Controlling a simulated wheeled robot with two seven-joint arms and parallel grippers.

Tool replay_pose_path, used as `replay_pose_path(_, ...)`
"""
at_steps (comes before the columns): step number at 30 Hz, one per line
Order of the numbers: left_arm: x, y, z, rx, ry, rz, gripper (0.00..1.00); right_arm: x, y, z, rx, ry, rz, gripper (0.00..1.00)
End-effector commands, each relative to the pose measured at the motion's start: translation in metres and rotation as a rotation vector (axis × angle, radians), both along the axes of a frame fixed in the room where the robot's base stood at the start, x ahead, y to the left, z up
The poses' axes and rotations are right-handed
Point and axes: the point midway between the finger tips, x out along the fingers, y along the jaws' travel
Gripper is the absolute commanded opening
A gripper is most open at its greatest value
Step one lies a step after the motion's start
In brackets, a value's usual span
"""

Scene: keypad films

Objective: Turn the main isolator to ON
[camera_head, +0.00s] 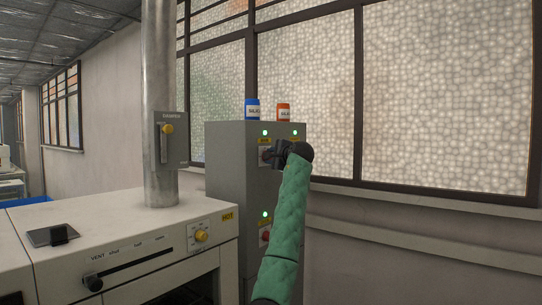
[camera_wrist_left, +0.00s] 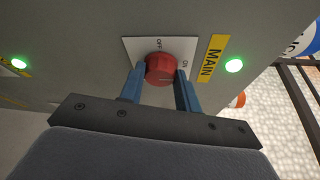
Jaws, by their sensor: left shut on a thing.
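The main isolator is a red round knob (camera_wrist_left: 160,69) on a white plate (camera_wrist_left: 138,46) marked OFF and ON, beside a yellow MAIN label (camera_wrist_left: 212,58). My left gripper (camera_wrist_left: 159,82) is shut on the knob, one blue finger on each side of it. I cannot tell which mark the knob points to. In the head view my left gripper (camera_head: 268,154) is at the upper front of the grey cabinet (camera_head: 228,165) and mostly hides the knob. My right gripper is not in view.
Green lamps (camera_head: 265,132) are lit on the cabinet. A blue-capped jar (camera_head: 252,110) and an orange-capped jar (camera_head: 284,112) stand on top. Another red knob (camera_head: 266,236) sits lower. A pale bench unit (camera_head: 120,225) and a metal pipe (camera_head: 159,90) are at left.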

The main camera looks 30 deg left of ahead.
Motion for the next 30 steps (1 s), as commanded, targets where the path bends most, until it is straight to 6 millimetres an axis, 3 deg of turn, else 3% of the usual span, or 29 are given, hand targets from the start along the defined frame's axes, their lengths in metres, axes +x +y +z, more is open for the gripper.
replay_pose_path(19, 0.0007, -0.0006, -0.0013, 0.003, 0.05, 0.0, 0.1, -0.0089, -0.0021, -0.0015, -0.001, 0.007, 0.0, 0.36)
replay_pose_path(20, 0.0006, -0.0006, -0.0011, 0.003, 0.05, 0.0, 0.37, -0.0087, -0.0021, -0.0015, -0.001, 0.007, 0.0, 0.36)
replay_pose_path(23, 0.0006, -0.0005, -0.001, 0.003, 0.05, 0.0, 0.55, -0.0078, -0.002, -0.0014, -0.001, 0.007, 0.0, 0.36)
replay_pose_path(30, 0.0001, -0.0003, -0.0002, 0.004, 0.049, 0.0, 0.55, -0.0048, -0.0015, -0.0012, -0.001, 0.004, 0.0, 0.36)
